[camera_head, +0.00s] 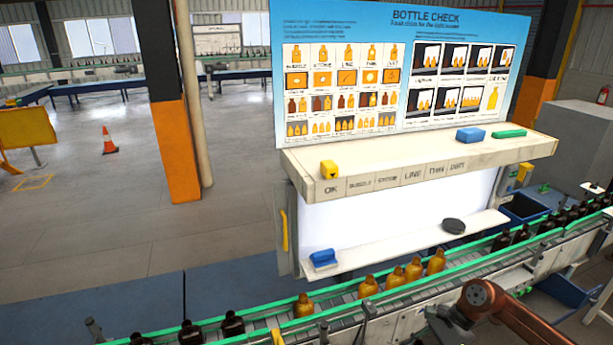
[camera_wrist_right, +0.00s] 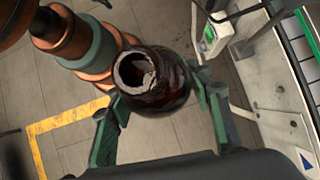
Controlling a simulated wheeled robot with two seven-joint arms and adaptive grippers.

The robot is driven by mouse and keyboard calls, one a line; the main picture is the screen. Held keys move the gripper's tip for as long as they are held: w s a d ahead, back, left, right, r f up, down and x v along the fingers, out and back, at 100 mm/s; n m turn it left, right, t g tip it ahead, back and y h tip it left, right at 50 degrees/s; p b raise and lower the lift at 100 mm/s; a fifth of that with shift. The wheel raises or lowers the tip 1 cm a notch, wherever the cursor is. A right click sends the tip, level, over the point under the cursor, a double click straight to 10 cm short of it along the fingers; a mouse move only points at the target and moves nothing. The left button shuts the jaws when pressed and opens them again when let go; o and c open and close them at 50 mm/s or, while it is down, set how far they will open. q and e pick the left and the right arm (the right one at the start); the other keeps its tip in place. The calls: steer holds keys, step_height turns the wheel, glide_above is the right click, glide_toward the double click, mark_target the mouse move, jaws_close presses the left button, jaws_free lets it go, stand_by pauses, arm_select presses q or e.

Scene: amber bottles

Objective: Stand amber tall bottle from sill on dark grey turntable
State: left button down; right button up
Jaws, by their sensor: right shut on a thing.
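The dark grey turntable (camera_head: 453,226) is a small flat disc on the right part of the pale lower sill (camera_head: 400,243), and nothing stands on it. My right gripper (camera_wrist_right: 158,100) is shut on a dark amber bottle (camera_wrist_right: 172,92), with one green finger on each side. The bottle's round mouth faces up toward the wrist camera; its lower part is hidden. In the head view only my right arm shows at the bottom right, not the gripper or the held bottle. My left gripper is in neither view.
A blue block (camera_head: 323,259) lies at the sill's left end. Amber bottles (camera_head: 414,269) and dark bottles (camera_head: 233,323) stand on the green-railed conveyor in front. The labelled upper shelf (camera_head: 420,165) overhangs the sill. The sill's middle is clear.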

steer(key=s+a+f+n+g+h+b, duration=0.1)
steer(key=s+a+f+n+g+h, duration=0.3)
steer(key=n, duration=1.1)
steer(key=shift+s+a+f+g+h, duration=0.2)
steer(key=shift+s+a+g+h, duration=0.4)
steer(key=shift+s+a+h, duration=0.6)
steer(key=shift+w+d+r, duration=0.1)
steer(key=shift+d, duration=0.05)
